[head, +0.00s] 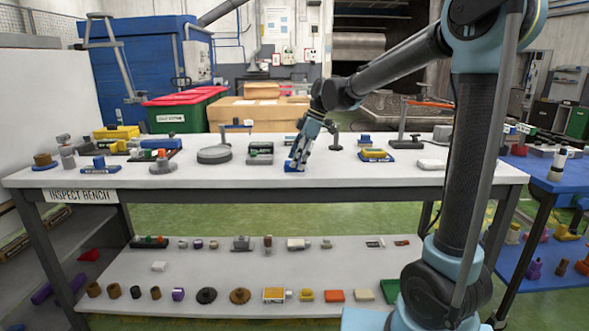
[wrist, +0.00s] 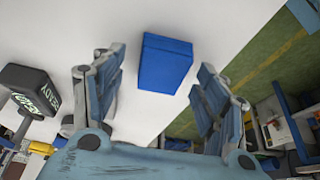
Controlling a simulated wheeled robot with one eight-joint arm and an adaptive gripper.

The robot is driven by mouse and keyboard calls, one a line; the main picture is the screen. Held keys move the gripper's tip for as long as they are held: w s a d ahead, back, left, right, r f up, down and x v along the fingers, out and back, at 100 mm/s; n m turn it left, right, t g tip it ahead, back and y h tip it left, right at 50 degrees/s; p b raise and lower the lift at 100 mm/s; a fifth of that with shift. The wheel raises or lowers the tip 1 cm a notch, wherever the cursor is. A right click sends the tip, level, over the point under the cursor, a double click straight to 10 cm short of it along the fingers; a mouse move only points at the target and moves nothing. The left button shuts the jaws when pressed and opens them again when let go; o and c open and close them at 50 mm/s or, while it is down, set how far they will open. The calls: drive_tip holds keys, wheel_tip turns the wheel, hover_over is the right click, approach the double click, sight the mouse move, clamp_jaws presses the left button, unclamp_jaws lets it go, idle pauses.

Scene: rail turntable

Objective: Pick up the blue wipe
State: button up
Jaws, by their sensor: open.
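The blue wipe (wrist: 166,64) is a small blue block on the white bench top, close to the bench's edge in the wrist view. My gripper (wrist: 158,85) is open and empty, with one finger to each side and the wipe ahead, roughly between the fingertips. The wipe looks apart from both fingers. In the head view my gripper (head: 297,158) points down just above the middle of the inspect bench (head: 330,183). There I cannot clearly tell the wipe from the blue fingers.
In the head view a round grey disc (head: 214,155) is to the left, and a blue-and-yellow item (head: 375,155) and a white block (head: 432,164) are to the right. The bench front is clear.

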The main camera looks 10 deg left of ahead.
drive_tip(key=shift+f, duration=0.2)
drive_tip(key=c, duration=1)
wheel_tip(320, 180, up, 10)
drive_tip(key=shift+r, duration=0.1)
idle(0.3)
